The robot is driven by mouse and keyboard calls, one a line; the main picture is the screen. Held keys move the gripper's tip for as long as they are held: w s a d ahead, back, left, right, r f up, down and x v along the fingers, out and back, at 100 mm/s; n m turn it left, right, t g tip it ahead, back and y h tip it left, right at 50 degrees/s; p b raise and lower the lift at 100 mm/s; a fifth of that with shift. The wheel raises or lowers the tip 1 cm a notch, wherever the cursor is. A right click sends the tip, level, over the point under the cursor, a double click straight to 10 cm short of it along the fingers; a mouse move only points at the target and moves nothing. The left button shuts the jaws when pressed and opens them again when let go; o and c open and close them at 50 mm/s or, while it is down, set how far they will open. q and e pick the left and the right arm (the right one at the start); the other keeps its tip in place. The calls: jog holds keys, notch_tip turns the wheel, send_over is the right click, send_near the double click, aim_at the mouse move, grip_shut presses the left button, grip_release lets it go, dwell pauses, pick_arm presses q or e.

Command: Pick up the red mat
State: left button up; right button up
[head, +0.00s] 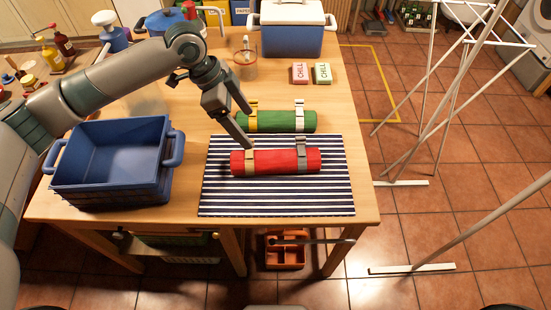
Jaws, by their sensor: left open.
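The red mat (272,161) is rolled up and bound with two straps, one tan near its left end and one grey near its right. It lies across a navy and white striped cloth (275,200) on the wooden table. My left gripper (243,131) is open, angled down from the upper left. Its fingertips are by the left part of the red roll, between it and a green roll (281,122) behind. I cannot tell whether the fingers touch either roll. No held thing shows between them. My right gripper is not in view.
A blue crate (112,165) stands left of the cloth. A white rack (433,110) stands on the tiled floor at right.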

aim_at(271, 155)
pick_arm(q)
jog(key=p+x, duration=0.4)
jog(key=x, duration=0.7)
jog(key=shift+d+f, duration=0.1)
jog(key=shift+f, duration=0.1)
jog(key=shift+d+f, duration=0.15)
jog(key=shift+f, duration=0.25)
jog(key=shift+d+f+p, duration=0.25)
jog(key=shift+f+p, duration=0.1)
jog(key=shift+p, duration=0.25)
jog(key=p+x, duration=0.1)
jog(key=x, duration=0.2)
jog(key=shift+d+p, duration=0.1)
jog(key=shift+p, duration=0.25)
jog(key=shift+d+f, duration=0.2)
jog(key=shift+f, duration=0.4)
